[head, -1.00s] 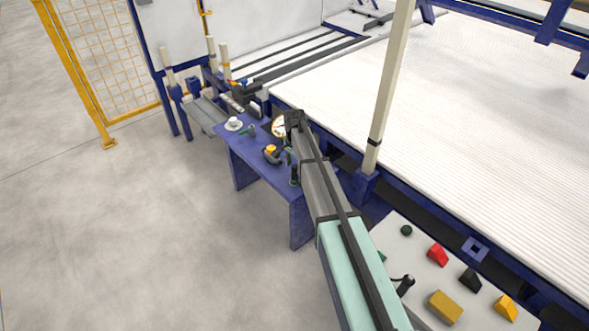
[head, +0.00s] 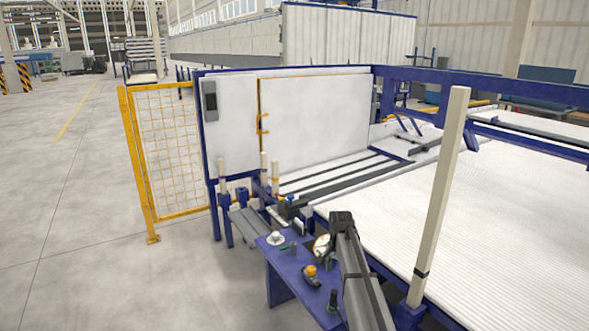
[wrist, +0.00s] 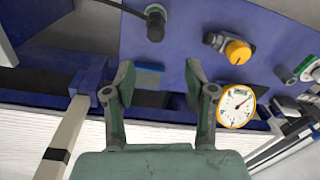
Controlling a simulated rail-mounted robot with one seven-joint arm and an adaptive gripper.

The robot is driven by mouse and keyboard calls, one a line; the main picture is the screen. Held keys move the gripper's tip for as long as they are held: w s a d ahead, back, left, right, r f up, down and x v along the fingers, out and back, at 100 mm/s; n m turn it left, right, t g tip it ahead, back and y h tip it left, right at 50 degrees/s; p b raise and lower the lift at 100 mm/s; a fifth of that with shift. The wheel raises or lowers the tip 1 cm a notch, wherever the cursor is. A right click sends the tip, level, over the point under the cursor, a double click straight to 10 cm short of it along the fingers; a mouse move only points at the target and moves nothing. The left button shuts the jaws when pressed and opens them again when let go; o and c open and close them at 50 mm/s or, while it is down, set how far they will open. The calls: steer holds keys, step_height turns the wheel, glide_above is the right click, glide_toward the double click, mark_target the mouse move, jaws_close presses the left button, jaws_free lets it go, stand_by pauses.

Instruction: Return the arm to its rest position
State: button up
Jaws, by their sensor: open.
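My gripper (wrist: 158,92) is open and empty in the wrist view, its two green fingers spread apart. Nothing is between the fingertips; the edge of a blue table (wrist: 185,15) shows beyond them. In the head view my arm reaches up from the lower right over the right side of that blue table (head: 290,258). The fingers themselves are hidden in the head view.
The table holds a yellow-knobbed fitting (head: 310,271), a round white-faced gauge (wrist: 237,106) and a white round part (head: 275,238). A cream post (head: 440,195) stands close to the right of my arm. A yellow mesh fence (head: 172,150) is at left. Open floor (head: 80,250) lies left of the table.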

steer(key=s+f+n+g+p, duration=0.1)
steer(key=s+f+n, duration=0.3)
steer(key=s+f, duration=0.9)
steer(key=s+f+n+g+p, duration=0.2)
steer(key=s+f+n, duration=0.2)
steer(key=s+f, duration=0.95)
steer(key=s+f+n+g+p, duration=0.1)
steer(key=s+g+p, duration=0.2)
steer(key=s, duration=3.4)
steer(key=shift+s+g, duration=0.4)
steer(key=shift+g, duration=0.3)
